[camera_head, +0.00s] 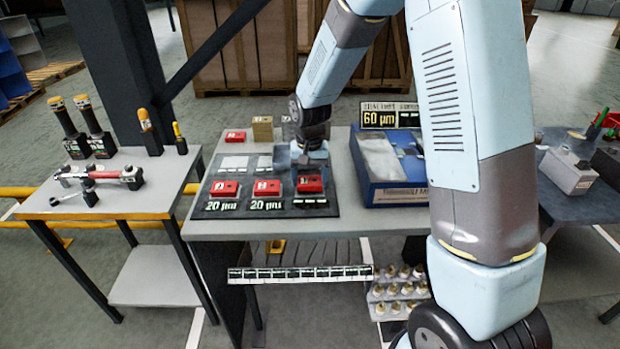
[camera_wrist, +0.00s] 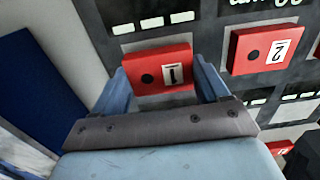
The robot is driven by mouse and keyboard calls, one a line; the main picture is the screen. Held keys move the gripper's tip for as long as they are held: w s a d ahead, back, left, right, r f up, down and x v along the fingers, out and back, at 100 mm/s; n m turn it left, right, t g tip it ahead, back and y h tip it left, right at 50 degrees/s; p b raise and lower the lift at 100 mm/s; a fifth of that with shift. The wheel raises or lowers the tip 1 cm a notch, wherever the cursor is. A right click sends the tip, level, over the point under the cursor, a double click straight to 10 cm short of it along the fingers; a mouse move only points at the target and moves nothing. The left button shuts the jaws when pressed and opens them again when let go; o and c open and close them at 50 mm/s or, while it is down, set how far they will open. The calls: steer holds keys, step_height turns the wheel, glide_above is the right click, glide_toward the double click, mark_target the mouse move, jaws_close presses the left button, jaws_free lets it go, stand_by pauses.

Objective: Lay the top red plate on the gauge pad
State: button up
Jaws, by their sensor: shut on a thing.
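A red plate marked 1 (camera_wrist: 160,66) lies between the two blue fingers of my gripper (camera_wrist: 160,82) in the wrist view, and the gripper is shut on it. In the head view this appears to be the rightmost red plate (camera_head: 311,184), just in front of my gripper (camera_head: 311,166). I cannot tell whether it touches the dark board (camera_head: 335,204) below. A second red plate, marked 2 (camera_wrist: 264,49), sits beside it; a third red plate (camera_head: 224,188) sits at the left of the board. I cannot tell which marked area is the gauge pad.
A blue tray (camera_head: 395,196) with a 60 µm sign (camera_head: 379,115) stands close to the right. A small red block (camera_head: 235,136) and a tan block (camera_head: 262,129) stand behind the board. Pale rectangles (camera_head: 234,162) lie on its back left. A tool table (camera_head: 150,200) is at left.

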steer(key=shift+f, duration=0.75)
stand_by(0.4)
steer(key=o, duration=1.4)
steer(key=shift+r, duration=0.1)
step_height(320, 180, up, 14)
steer(key=shift+f, duration=0.25)
step_height(320, 180, up, 6)
steer(key=shift+r, duration=0.1)
